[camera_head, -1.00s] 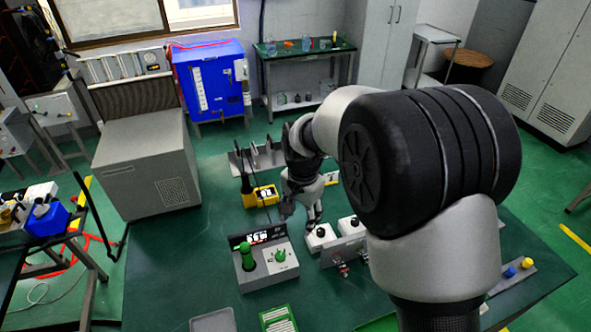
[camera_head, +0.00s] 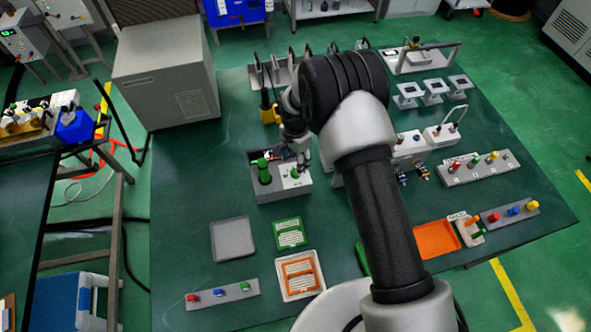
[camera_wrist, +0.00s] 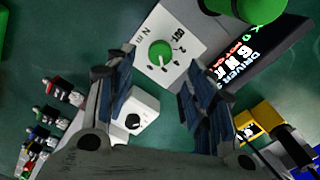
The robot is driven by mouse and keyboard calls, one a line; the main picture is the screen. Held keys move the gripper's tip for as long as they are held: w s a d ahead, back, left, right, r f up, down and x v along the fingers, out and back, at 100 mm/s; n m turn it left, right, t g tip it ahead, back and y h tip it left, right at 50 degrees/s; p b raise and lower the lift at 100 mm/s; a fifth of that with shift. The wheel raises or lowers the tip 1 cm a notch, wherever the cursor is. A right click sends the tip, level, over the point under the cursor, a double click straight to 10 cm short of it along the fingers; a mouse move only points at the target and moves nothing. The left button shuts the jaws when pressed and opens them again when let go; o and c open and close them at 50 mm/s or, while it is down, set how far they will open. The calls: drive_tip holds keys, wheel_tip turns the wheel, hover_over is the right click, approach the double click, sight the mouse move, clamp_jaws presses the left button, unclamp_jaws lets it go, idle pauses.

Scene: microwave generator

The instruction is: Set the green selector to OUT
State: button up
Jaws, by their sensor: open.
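The green selector is a round green knob (camera_wrist: 160,53) on a white plate with dark markings, too small to read surely. It also shows in the head view (camera_head: 294,173), on the right part of a grey box (camera_head: 275,188). A taller green handle (camera_head: 263,172) stands on the left part of that box. My gripper (camera_wrist: 155,75) is open and empty; its two blue-padded fingers are on either side below the knob in the wrist view, apart from it as far as I can tell. In the head view my gripper (camera_head: 302,158) hangs just behind and above the knob.
A lit display (camera_wrist: 240,62) is beside the knob's plate. A white box with a black knob (camera_wrist: 134,118) and a yellow device (camera_wrist: 262,122) are close by.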

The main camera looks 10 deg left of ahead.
wheel_tip(320, 180, down, 7)
drive_tip(key=shift+r, duration=0.1)
drive_tip(key=shift+c, duration=0.5)
drive_tip(key=c, duration=1)
